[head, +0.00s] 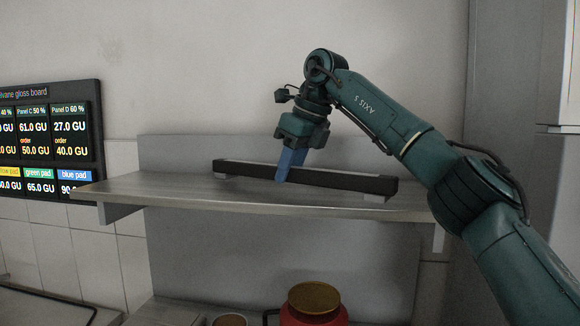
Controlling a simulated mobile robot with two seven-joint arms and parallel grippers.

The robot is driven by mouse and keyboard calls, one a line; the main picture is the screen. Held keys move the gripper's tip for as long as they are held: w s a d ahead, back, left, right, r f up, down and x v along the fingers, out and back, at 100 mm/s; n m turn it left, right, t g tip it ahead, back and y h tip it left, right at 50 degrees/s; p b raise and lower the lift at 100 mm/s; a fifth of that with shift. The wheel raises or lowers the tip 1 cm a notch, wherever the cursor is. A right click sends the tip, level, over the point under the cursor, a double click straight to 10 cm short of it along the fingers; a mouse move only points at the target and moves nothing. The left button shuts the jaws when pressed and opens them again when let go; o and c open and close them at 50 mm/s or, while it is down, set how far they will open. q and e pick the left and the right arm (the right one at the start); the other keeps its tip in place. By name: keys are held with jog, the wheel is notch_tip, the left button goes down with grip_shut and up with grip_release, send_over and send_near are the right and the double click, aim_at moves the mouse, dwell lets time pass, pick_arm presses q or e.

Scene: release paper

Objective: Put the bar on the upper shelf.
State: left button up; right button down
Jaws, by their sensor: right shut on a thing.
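A blue bar (290,164) hangs tilted from my right gripper (296,143), which is shut on its upper end. Its lower end overlaps a long dark rail on the grey shelf (180,190) in the head view. I cannot tell whether the bar touches the rail or the shelf. My right arm reaches in from the right, over the shelf. My left gripper is not in view.
The long dark rail (345,182) lies across the shelf on pale feet. Below the shelf stand a red container (313,308) with a brown lid and a smaller round container (229,320). A display board (50,135) hangs at left. The shelf's left part is clear.

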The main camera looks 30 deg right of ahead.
jog(key=shift+f+b, duration=0.3)
jog(key=shift+f, duration=0.1)
jog(key=c, duration=1.1)
grip_release()
jog(key=shift+o, duration=0.4)
jog(key=shift+f, duration=0.15)
jog(key=shift+s+r, duration=0.1)
jog(key=shift+r, duration=0.25)
jog(key=v, duration=1.2)
jog(key=shift+r+p, duration=0.3)
jog(key=shift+r, duration=0.05)
jog(key=shift+d, duration=0.1)
